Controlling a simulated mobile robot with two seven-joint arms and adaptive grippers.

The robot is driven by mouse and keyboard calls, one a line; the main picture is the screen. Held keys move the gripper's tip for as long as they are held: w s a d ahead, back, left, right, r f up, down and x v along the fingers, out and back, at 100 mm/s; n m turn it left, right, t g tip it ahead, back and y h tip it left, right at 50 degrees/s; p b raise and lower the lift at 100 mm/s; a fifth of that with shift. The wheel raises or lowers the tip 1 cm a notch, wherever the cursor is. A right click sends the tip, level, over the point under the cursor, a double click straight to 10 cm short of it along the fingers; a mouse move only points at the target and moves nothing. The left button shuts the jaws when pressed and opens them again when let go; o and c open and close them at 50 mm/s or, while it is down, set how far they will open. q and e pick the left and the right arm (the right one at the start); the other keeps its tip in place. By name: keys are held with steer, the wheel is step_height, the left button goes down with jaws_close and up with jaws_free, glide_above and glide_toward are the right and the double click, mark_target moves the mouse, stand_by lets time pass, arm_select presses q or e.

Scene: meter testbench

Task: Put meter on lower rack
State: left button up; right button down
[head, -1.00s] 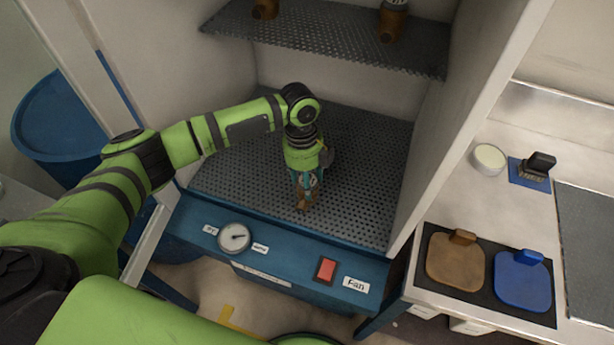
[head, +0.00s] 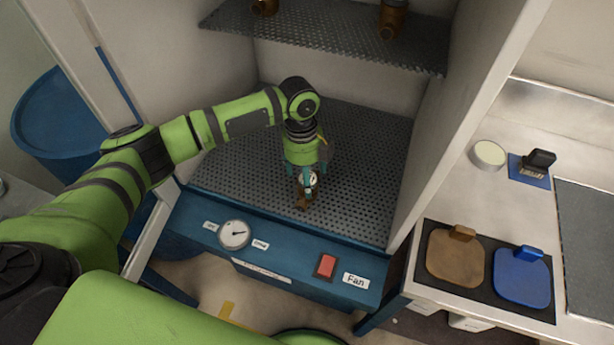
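The meter (head: 303,202) has a brown body and a pale round dial. It stands on the perforated lower rack (head: 365,165) of the cabinet, near its front edge. My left gripper (head: 307,183) points down over the meter, with teal fingers on either side of the dial. The fingers look spread, with the dial showing between them; any small contact is hidden. My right gripper is not in view.
An upper perforated shelf (head: 330,38) holds two brown meters, partly cut off. The front blue panel has a gauge (head: 234,234) and a red fan switch (head: 325,265). Brown (head: 455,258) and blue (head: 522,280) pads lie on the right counter. The lower rack is otherwise clear.

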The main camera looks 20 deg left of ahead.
arm_select(q)
step_height(320, 180, up, 11)
steer(key=a+b, duration=0.1)
steer(key=b, duration=0.1)
steer(key=shift+w, duration=0.35)
stand_by(0.7)
